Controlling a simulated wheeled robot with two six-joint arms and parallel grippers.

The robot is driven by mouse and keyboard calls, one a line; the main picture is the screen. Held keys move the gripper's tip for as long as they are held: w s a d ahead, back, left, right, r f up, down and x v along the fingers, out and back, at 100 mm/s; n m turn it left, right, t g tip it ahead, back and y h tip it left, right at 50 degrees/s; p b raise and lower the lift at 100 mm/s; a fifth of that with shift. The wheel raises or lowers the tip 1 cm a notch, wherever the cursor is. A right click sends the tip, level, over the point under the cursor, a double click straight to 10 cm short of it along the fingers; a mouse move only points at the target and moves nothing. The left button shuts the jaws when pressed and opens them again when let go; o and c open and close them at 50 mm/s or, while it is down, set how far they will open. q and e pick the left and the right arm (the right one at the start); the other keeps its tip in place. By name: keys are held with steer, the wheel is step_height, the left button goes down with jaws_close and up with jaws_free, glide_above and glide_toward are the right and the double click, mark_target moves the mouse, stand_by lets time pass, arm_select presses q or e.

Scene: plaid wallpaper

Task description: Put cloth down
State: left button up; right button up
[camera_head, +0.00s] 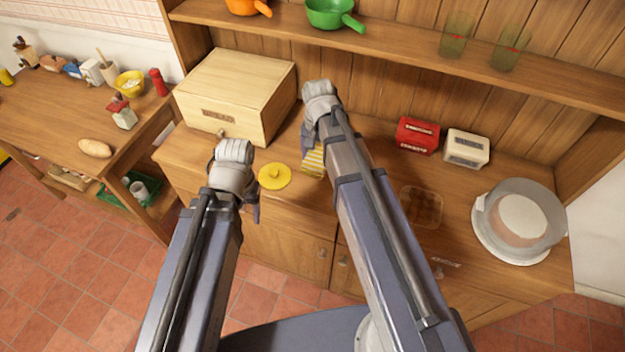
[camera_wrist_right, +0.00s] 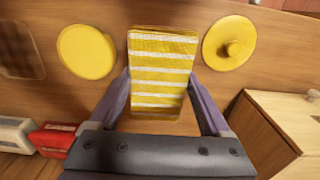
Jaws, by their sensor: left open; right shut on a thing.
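The cloth is yellow with white stripes. In the head view the cloth (camera_head: 314,161) shows just beside my right gripper (camera_head: 306,143), partly hidden by it, over the cabinet top. In the right wrist view the cloth (camera_wrist_right: 162,52) lies between the two fingers of the right gripper (camera_wrist_right: 160,82), which is shut on it. Whether the cloth touches the wood cannot be told. My left gripper (camera_head: 254,208) is open and empty, in front of the cabinet, left of the yellow lid.
A yellow lid with a knob (camera_head: 275,177) and a yellow disc (camera_wrist_right: 87,52) flank the cloth. A wooden bread box (camera_head: 238,85) stands behind. Red (camera_head: 417,135) and white (camera_head: 467,148) boxes and a covered round dish (camera_head: 519,220) are right. A shelf (camera_head: 400,48) overhangs the back.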

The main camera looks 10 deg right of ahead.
mark_target(317, 182)
steer(key=shift+f+b, duration=4.75)
steer(key=shift+f, duration=0.2)
steer(key=shift+f, duration=0.1)
steer(key=o, duration=1)
